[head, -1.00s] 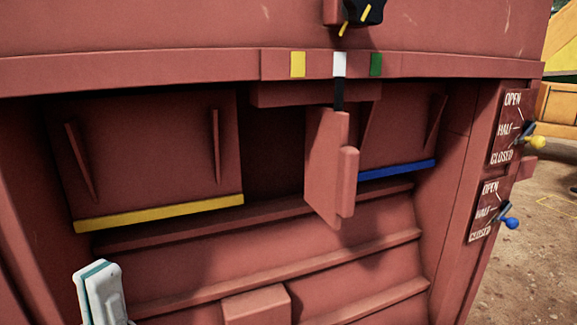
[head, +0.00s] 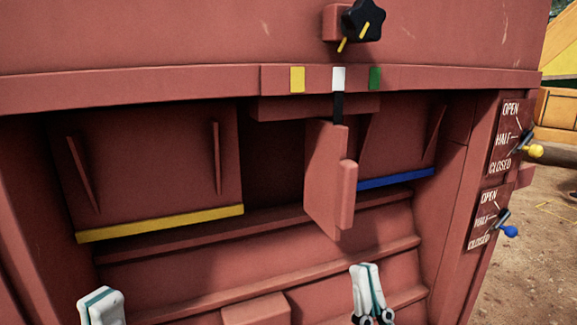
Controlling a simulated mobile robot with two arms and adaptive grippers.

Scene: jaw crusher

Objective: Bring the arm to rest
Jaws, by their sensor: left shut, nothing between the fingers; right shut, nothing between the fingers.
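My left gripper (head: 101,305) shows at the bottom left edge of the head view, white with a teal strip, shut and empty, in front of the red crusher. My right gripper (head: 367,277) shows at the bottom, right of centre, pointing up, shut and empty. It is in front of the lower ledges of the red crusher body (head: 190,275), below the hanging red flap (head: 325,180). Whether either gripper touches the crusher cannot be told. The arms behind both grippers are mostly out of view.
A yellow-edged plate (head: 160,222) and a blue-edged plate (head: 398,178) sit in the recess. A black star knob (head: 363,20) is at the top. The yellow-knob lever (head: 534,151) and blue-knob lever (head: 510,231) stick out at right. Open dirt ground lies beyond.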

